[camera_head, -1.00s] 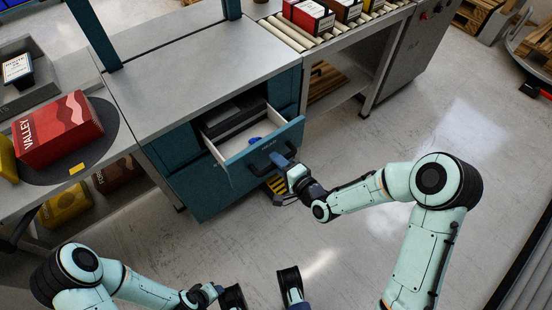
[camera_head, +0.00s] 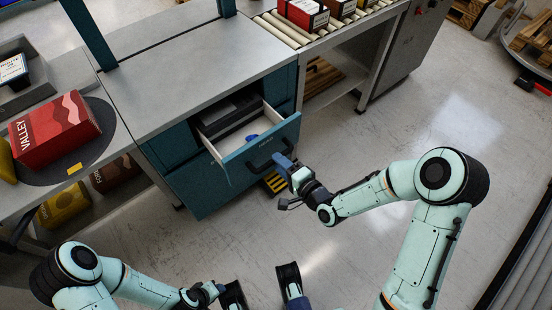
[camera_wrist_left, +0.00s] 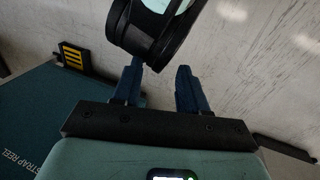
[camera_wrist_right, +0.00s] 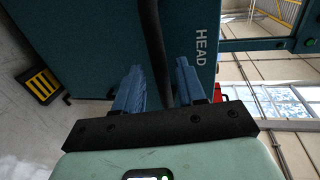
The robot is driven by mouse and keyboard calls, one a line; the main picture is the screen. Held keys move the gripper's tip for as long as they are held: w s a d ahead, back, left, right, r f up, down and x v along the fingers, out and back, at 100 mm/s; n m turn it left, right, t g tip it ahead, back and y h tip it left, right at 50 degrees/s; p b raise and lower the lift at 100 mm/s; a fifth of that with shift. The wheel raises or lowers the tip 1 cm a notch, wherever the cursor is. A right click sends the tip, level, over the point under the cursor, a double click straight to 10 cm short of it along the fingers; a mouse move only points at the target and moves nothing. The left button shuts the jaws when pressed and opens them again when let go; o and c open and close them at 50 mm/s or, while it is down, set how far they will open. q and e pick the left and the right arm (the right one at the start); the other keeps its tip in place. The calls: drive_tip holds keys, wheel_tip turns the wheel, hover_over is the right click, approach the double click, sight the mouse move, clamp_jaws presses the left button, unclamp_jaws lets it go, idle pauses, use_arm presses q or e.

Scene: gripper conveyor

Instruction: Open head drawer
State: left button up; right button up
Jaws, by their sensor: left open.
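The head drawer (camera_head: 262,146) is pulled out of the teal cabinet, its inside showing from above with a small blue item (camera_head: 252,137) in it. Its front, lettered HEAD, and dark bar handle (camera_wrist_right: 153,45) also show in the right wrist view. My right gripper (camera_head: 284,163) is at the right end of the handle. In the right wrist view its blue fingers (camera_wrist_right: 160,85) are apart, with the handle passing between them, a gap on the left side. My left gripper (camera_wrist_left: 160,88) is open and empty, away from the drawer, low over the floor.
A lower drawer front lettered STRAP REEL (camera_wrist_left: 25,155) is shut below. A red VALLEY box (camera_head: 55,130) stands on the left bench. A roller conveyor (camera_head: 285,30) with boxes is at the back.

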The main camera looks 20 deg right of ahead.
use_arm(q)
drive_tip(key=s+d+r+g+h+p, duration=0.1)
drive_tip(key=s+d+r+g+p, duration=0.1)
drive_tip(key=s+r+p, duration=0.4)
drive_tip(key=shift+s+d+r, duration=0.2)
drive_tip(key=shift+r, duration=0.2)
use_arm(e)
drive_tip(key=v, duration=1)
drive_tip(key=shift+s, duration=0.15)
drive_tip(key=s+a+f+n+g+p, duration=0.4)
drive_tip(key=s+f+g+p, duration=0.15)
drive_tip(key=f, duration=0.25)
use_arm(q)
wheel_tip(320, 180, up, 10)
drive_tip(key=w+p, duration=0.1)
drive_tip(key=p, duration=0.4)
drive_tip(key=shift+w+m, duration=0.25)
drive_tip(key=shift+m, duration=0.05)
use_arm(e)
drive_tip(key=s+a+f+n+g+h, duration=0.1)
drive_tip(key=s+f+n+g, duration=0.1)
drive_tip(key=s+g, duration=0.3)
drive_tip(key=s+a+f+n+g, duration=0.2)
drive_tip(key=s+n+g, duration=0.2)
drive_tip(key=s, duration=0.5)
drive_tip(key=shift+g+h, duration=0.4)
drive_tip(key=shift+g, duration=0.15)
